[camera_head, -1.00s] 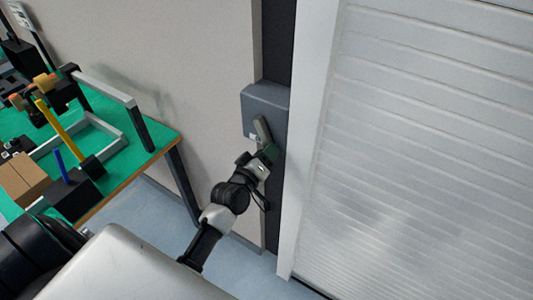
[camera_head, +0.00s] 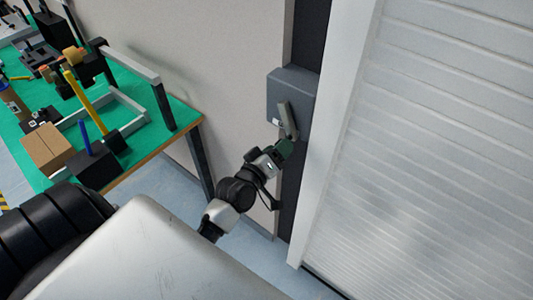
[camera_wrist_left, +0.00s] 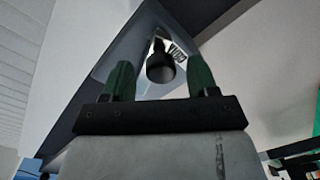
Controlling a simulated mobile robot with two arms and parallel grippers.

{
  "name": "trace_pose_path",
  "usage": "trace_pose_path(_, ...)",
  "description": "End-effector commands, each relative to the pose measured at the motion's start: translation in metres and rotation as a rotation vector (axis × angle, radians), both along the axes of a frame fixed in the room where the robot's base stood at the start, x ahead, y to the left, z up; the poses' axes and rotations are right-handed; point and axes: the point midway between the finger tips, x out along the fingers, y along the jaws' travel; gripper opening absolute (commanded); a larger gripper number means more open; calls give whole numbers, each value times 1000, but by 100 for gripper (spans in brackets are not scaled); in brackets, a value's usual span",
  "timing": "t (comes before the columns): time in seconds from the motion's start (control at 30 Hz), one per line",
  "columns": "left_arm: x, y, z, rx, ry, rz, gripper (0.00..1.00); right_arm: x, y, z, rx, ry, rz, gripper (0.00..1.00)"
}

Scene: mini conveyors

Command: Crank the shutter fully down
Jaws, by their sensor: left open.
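The white slatted shutter (camera_head: 440,170) fills the right of the head view; its slats run down to the picture's lower edge. A grey crank box (camera_head: 291,92) is mounted on the dark strip left of the shutter frame. A grey-green crank lever (camera_head: 287,117) slants across its front. My left gripper (camera_head: 287,146) is at the lever's lower end. In the left wrist view, its two green fingers (camera_wrist_left: 161,80) stand apart, with the dark round crank knob (camera_wrist_left: 160,68) showing between their tips. I cannot tell whether they touch it. My right gripper is not in view.
A green-topped workbench (camera_head: 165,125) stands at the left with a cardboard box (camera_head: 48,149), a yellow bar (camera_head: 86,100) and dark fixtures. Bare wall and blue floor (camera_head: 165,212) lie between the bench and the shutter.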

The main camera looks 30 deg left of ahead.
Motion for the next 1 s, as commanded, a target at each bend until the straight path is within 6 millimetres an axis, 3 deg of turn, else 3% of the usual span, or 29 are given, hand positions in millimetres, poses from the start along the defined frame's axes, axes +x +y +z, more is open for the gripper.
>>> trace_pose_path(0.1,-26,2,-3,0,2,1,59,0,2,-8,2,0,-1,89)
trace_pose_path(0.33,-57,3,0,0,0,1,59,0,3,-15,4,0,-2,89)
trace_pose_path(1.0,-62,4,2,0,-1,1,59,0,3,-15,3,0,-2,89)
